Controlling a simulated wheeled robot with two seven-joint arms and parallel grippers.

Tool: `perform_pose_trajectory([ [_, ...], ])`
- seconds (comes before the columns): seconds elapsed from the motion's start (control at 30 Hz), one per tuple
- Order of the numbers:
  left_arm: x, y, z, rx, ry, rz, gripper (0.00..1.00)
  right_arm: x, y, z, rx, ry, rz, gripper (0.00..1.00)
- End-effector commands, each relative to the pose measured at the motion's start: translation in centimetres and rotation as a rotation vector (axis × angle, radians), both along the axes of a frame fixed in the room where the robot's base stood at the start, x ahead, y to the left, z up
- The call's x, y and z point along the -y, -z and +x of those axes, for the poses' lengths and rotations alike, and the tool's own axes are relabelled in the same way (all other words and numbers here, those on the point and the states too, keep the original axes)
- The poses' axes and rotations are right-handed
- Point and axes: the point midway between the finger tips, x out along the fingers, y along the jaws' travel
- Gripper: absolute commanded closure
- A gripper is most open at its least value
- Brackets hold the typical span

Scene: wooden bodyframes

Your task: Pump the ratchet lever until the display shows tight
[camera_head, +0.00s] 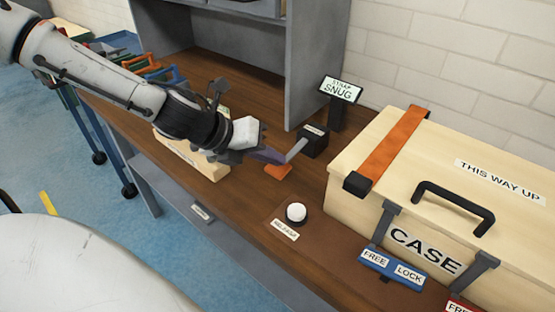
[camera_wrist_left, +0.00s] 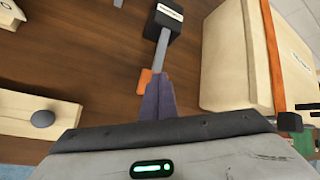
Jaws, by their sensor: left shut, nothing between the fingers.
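The ratchet is a black box (camera_head: 314,140) on the bench with a grey lever (camera_head: 297,150) that ends in an orange tip (camera_head: 278,171). The lever slopes down toward the bench front. My left gripper (camera_head: 272,156) is shut and empty, its purple fingers at the lever's orange end; whether they touch it I cannot tell. In the left wrist view the shut fingers (camera_wrist_left: 158,98) overlap the lever's near end, beside the orange tip (camera_wrist_left: 144,82). The display (camera_head: 341,89) reads "STRAP SNUG". An orange strap (camera_head: 395,150) runs over the wooden case (camera_head: 450,165). My right gripper is not in view.
A white round button (camera_head: 296,212) with a label stands on the bench front. A blue FREE/LOCK latch (camera_head: 392,268) is on the case front, with a red one at the lower right. A pale wooden block (camera_head: 205,170) sits behind my left wrist.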

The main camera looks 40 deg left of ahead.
Motion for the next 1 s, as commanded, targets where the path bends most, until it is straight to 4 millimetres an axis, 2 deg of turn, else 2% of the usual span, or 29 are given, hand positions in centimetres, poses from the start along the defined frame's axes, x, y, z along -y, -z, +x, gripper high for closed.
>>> perform_pose_trajectory([
  [1.0,-0.01,1.05,-0.04,-0.001,0.000,-0.001,1.00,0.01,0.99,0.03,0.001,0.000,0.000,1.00],
])
